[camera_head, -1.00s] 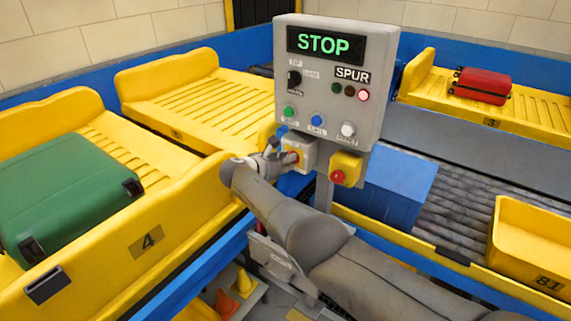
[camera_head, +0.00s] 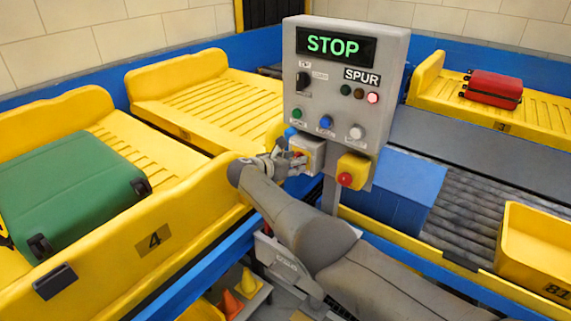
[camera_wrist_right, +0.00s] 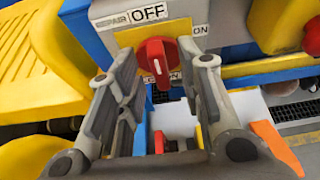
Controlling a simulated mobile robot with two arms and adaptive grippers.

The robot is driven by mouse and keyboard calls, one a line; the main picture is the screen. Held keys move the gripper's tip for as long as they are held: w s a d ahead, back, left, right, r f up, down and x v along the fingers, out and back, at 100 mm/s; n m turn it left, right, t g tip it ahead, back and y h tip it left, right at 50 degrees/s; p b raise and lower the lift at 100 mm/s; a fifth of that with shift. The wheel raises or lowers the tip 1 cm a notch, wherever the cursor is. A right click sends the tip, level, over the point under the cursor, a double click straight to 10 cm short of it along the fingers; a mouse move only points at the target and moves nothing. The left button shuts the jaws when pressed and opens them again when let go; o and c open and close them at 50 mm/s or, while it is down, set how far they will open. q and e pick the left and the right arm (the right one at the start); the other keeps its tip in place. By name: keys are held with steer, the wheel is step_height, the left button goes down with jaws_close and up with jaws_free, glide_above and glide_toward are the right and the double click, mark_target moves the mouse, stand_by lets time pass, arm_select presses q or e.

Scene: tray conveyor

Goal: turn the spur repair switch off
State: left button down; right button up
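The spur repair switch is a red rotary knob (camera_wrist_right: 157,62) on a yellow plate, with OFF printed above it and ON to its right. Its grip stands roughly upright, with a white mark on its lower part. It sits on a grey box (camera_head: 312,153) at the lower left of the control panel. My right gripper (camera_wrist_right: 154,76) is open, with one finger on each side of the knob and visible gaps. In the head view my right gripper (camera_head: 283,160) is at the box and partly hides the switch. My left gripper is not in view.
The panel (camera_head: 345,95) shows a green STOP, a lit SPUR lamp and several buttons. A red button on a yellow box (camera_head: 352,170) is close right of the switch. Yellow trays (camera_head: 190,205) stand left, one holding a green suitcase (camera_head: 70,185). A red suitcase (camera_head: 492,88) lies back right.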

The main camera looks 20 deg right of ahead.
steer(key=v, duration=1.1)
steer(key=shift+s+a+r, duration=0.2)
steer(key=shift+a+r, duration=0.05)
